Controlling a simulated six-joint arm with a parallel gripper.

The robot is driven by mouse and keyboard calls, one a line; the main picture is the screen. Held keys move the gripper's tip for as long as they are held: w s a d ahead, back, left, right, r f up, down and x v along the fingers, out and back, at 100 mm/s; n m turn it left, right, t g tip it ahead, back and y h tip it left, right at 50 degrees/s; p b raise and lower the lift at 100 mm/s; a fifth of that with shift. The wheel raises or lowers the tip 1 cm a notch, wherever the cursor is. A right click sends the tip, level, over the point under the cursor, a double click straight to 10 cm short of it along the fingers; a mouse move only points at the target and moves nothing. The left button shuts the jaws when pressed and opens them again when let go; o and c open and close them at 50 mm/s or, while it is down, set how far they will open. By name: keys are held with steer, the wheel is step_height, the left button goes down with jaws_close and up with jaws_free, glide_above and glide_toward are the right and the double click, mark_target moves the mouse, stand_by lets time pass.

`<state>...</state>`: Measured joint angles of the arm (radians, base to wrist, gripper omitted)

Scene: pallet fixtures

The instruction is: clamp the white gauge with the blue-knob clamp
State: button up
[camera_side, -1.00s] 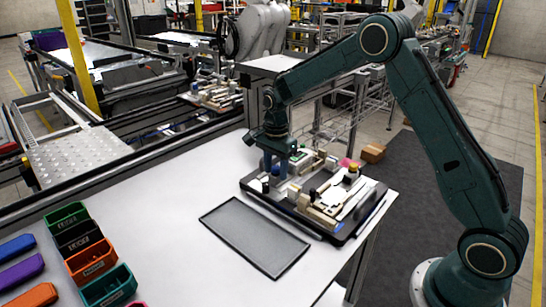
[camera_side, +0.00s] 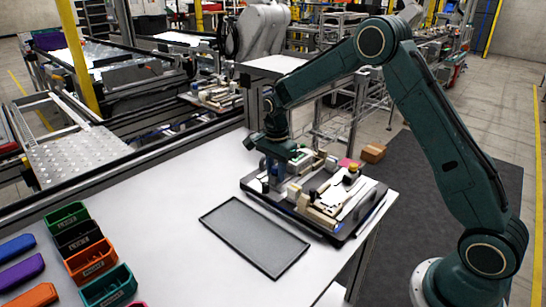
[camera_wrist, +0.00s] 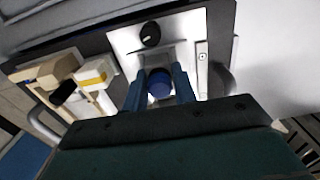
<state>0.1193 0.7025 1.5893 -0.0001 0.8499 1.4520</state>
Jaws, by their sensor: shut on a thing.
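The blue knob (camera_wrist: 158,84) of the clamp sits between the blue fingers of my gripper (camera_wrist: 160,92) in the wrist view. My gripper is shut on the knob, and the fingers hide its sides. In the side view my gripper (camera_side: 274,168) is down at the left part of the pallet fixture (camera_side: 338,238). A white plate (camera_wrist: 187,28) with a black dial lies just beyond the knob, partly hidden by the clamp; it looks like the gauge, but I cannot be sure. Whether the clamp presses on it cannot be seen.
A yellow-topped knob (camera_side: 352,168) and beige blocks (camera_side: 318,216) stand on the fixture. An empty grey tray (camera_side: 254,238) lies in front. Coloured bins (camera_side: 90,261) stand at the left. A cardboard box (camera_side: 373,153) is behind.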

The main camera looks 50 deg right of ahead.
steer(key=shift+d, duration=1.35)
steer(key=o, duration=0.8)
steer(key=shift+c, duration=0.2)
steer(key=shift+r, duration=0.15)
steer(key=shift+r, duration=3.85)
steer(key=shift+r, duration=0.1)
